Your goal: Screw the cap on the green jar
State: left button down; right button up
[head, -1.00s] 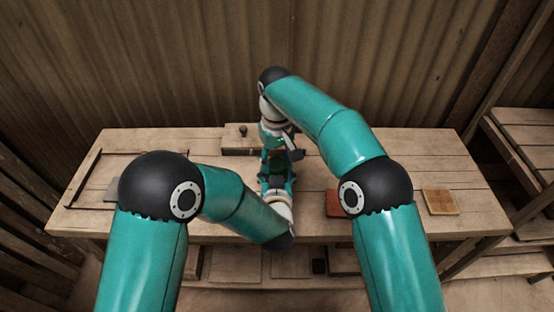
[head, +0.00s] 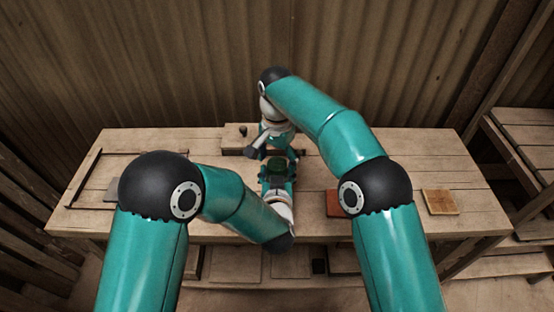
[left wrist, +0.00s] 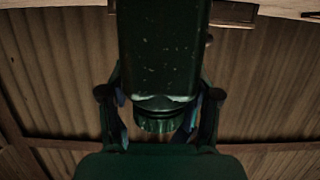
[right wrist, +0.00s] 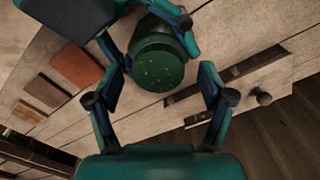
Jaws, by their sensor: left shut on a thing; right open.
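A ribbed green cap (left wrist: 158,123) sits at the jar's mouth. In the right wrist view the cap's round top (right wrist: 158,66) faces the camera. How tightly it is seated I cannot tell. My right gripper (right wrist: 163,75) is open, its fingers apart on either side of the cap and apparently clear of it. In the head view it is (head: 271,152) just behind and above the jar.
A board with a small dark knob (head: 243,131) lies at the back of the bench. A reddish tile (head: 333,204) and a tan tile (head: 440,202) lie to the right. A thin dark frame (head: 84,180) lies at the left. The right part of the bench is mostly clear.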

jog(key=shift+r, duration=3.7)
pick_arm(q)
jog(key=shift+c, duration=0.8)
grip_release()
jog(key=v, duration=1.2)
